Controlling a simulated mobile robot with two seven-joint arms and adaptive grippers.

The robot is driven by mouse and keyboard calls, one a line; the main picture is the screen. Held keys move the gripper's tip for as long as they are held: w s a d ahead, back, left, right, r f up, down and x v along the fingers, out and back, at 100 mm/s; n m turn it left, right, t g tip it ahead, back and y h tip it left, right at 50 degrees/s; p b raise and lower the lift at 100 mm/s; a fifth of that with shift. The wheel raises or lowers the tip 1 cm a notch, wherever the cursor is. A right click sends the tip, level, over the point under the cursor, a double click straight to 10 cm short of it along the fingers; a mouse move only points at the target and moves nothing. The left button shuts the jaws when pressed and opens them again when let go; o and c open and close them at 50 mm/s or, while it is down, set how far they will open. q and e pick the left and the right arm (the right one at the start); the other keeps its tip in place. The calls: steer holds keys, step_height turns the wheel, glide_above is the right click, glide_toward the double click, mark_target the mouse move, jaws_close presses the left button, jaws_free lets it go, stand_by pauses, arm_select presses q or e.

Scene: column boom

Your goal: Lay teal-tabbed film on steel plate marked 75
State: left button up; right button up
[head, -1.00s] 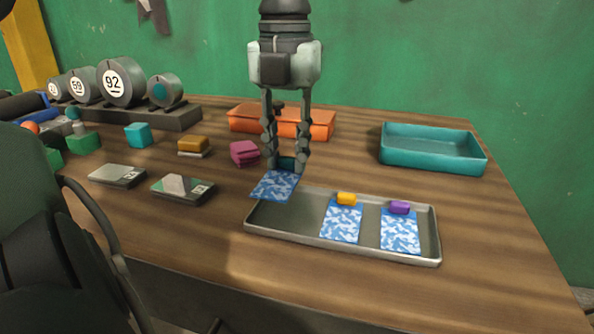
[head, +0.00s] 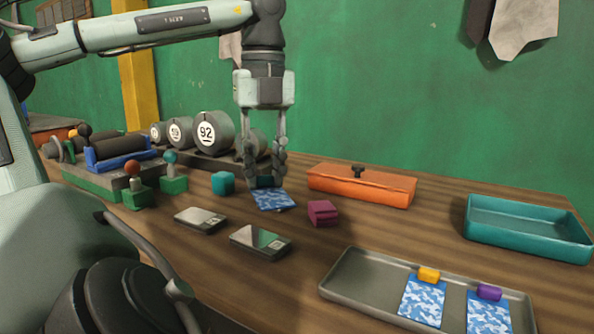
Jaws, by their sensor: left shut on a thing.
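My left gripper (head: 264,181) is shut on the dark teal tab of a blue-and-white patterned film (head: 273,200). The film hangs forward from the fingertips, above the table behind the plates. Two flat steel plates lie on the table: one at left (head: 200,220) and a nearer one (head: 260,242), both in front of the held film and apart from it. Their markings are too small to read, so I cannot tell which is 75. My right gripper is not in view.
A metal tray (head: 372,282) at front right holds a yellow-tabbed film (head: 423,300) and a purple-tabbed film (head: 488,315). A magenta block (head: 322,213), teal block (head: 223,183), orange lidded box (head: 361,186) and teal bin (head: 525,230) stand around. Drums (head: 208,133) line the back left.

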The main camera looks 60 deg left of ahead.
arm_select(q)
steer(key=s+a+f+n, duration=0.1)
steer(key=n, duration=0.1)
steer(key=s+a+f+n+b, duration=0.1)
steer(key=a+n, duration=0.1)
steer(key=s+a+f+n, duration=0.2)
steer(key=n, duration=0.1)
steer(key=shift+a+b, duration=0.1)
steer(key=shift+b, duration=0.3)
steer(key=shift+f+b, duration=0.55)
steer(key=shift+f, duration=0.35)
step_height(320, 180, down, 2)
steer(key=shift+f+b, duration=0.1)
steer(key=shift+b, duration=0.95)
steer(key=shift+f, duration=0.25)
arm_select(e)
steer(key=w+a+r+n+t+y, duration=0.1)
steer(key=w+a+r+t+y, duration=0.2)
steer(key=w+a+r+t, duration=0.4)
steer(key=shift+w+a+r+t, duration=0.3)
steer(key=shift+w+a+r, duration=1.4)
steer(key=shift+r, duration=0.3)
arm_select(q)
steer(key=shift+f+b, duration=0.15)
steer(key=shift+b, duration=0.6)
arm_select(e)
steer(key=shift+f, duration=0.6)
